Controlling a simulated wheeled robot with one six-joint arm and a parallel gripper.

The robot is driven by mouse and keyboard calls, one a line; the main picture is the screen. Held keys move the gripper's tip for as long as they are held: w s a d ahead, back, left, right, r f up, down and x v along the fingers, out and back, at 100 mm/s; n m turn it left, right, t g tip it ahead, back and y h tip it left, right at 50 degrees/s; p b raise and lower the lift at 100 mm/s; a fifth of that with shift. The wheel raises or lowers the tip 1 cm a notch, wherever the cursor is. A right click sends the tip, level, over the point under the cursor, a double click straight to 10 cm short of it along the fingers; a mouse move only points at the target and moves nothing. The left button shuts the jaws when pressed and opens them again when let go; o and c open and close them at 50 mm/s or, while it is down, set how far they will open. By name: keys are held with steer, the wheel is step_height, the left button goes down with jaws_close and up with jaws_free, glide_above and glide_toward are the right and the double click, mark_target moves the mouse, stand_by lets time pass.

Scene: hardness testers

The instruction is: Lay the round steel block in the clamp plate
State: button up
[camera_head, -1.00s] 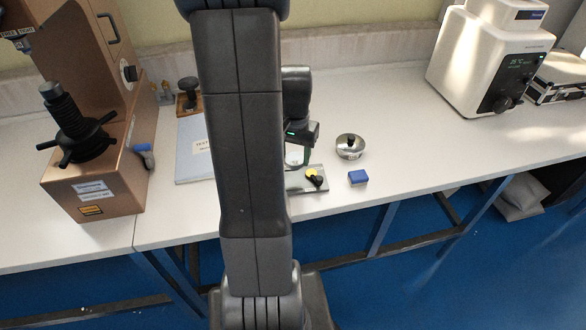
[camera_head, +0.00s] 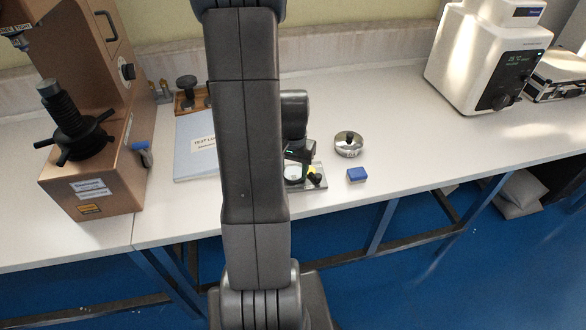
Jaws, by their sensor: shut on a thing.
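My gripper (camera_head: 298,158) points down at the clamp plate, partly hidden behind my own arm. It is shut on the round steel block (camera_head: 292,173), a pale disc at its fingertips. The clamp plate (camera_head: 309,187) is a flat metal plate near the front edge of the bench, with a black knob (camera_head: 318,180) and a yellow part at its right. The block is low over the plate's left part; whether it touches the plate I cannot tell. My arm hides the plate's left end.
A round shiny steel piece with a black knob (camera_head: 349,144) and a blue block (camera_head: 357,175) stand right of the plate. A blue-grey booklet (camera_head: 195,155) and a brown tester (camera_head: 85,185) are at left. A white tester (camera_head: 470,65) stands at right. The bench between is clear.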

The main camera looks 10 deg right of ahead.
mark_target(293, 172)
steer(key=shift+s+f+b, duration=0.35)
steer(key=shift+s+f, duration=0.05)
steer(key=shift+f, duration=0.25)
steer(key=o, duration=1.3)
steer(key=shift+s+f, duration=0.1)
steer(key=shift+w+r+p, duration=0.2)
steer(key=shift+r+p, duration=0.35)
steer(key=shift+r, duration=0.05)
steer(key=r, duration=1.2)
steer(key=shift+w+r+p, duration=0.2)
steer(key=shift+w+p, duration=0.15)
steer(key=shift+p, duration=0.05)
